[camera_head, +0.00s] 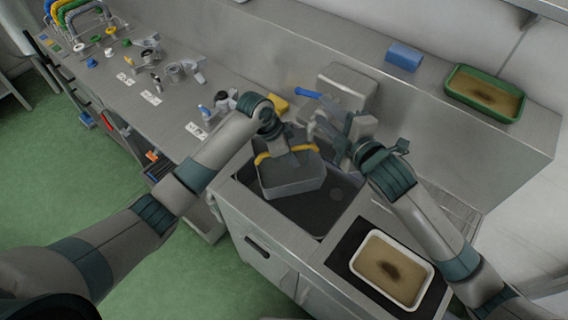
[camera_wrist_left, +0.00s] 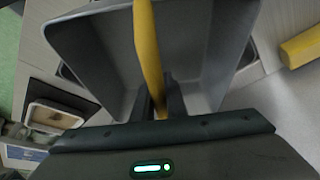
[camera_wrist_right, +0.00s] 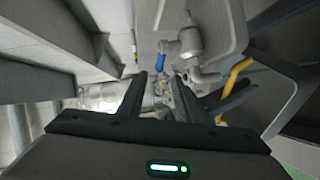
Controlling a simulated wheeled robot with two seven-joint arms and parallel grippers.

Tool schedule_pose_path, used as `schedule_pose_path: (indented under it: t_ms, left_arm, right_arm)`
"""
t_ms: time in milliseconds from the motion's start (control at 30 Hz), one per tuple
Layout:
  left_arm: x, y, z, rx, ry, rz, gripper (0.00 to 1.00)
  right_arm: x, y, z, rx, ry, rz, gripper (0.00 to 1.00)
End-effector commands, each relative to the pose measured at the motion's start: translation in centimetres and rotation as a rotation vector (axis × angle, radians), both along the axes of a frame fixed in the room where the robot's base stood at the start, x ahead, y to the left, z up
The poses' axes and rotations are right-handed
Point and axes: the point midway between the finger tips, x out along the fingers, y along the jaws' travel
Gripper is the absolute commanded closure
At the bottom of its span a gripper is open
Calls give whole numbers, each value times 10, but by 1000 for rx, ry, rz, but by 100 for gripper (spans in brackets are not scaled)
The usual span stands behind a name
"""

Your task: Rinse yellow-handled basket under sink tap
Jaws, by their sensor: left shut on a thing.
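The grey basket (camera_head: 292,180) hangs over the dark sink basin (camera_head: 312,214), roughly level. My left gripper (camera_head: 285,145) is above it, shut on its yellow handle (camera_wrist_left: 150,45); the basket walls (camera_wrist_left: 90,50) fill much of the left wrist view. My right gripper (camera_head: 338,136) is right of and behind the basket, by the tap. In the right wrist view its fingers (camera_wrist_right: 162,98) are apart with nothing clearly between them. The metal tap (camera_wrist_right: 190,45) with a blue part (camera_wrist_right: 160,62) is just beyond them. In the head view the right gripper partly hides the tap. No water stream is discernible.
A white tray with brown contents (camera_head: 429,272) sits right of the basin. A green tray (camera_head: 456,88) and blue block (camera_head: 404,56) stand on the back ledge. A yellow block (camera_head: 278,104) lies behind the left gripper. Small fittings (camera_head: 182,70) cover the left counter.

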Motion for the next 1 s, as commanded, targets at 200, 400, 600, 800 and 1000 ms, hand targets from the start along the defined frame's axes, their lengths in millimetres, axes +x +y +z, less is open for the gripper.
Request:
schedule_pose_path:
  t_ms: [200,400,600,800,1000]
  left_arm:
    - [1,-1,1,-1,-1,0,100]
    - [1,-1,1,-1,-2,-1,100]
    - [1,-1,1,-1,-2,-1,100]
    - [1,-1,1,-1,-2,-1,100]
    - [1,-1,1,-1,-2,-1,100]
  right_arm:
    - [0,0,0,0,0,0,69]
    - [0,0,0,0,0,0,69]
    - [0,2,3,-1,-3,6,100]
    - [1,19,20,-5,-24,56,100]
    - [-2,55,55,-26,-69,168,100]
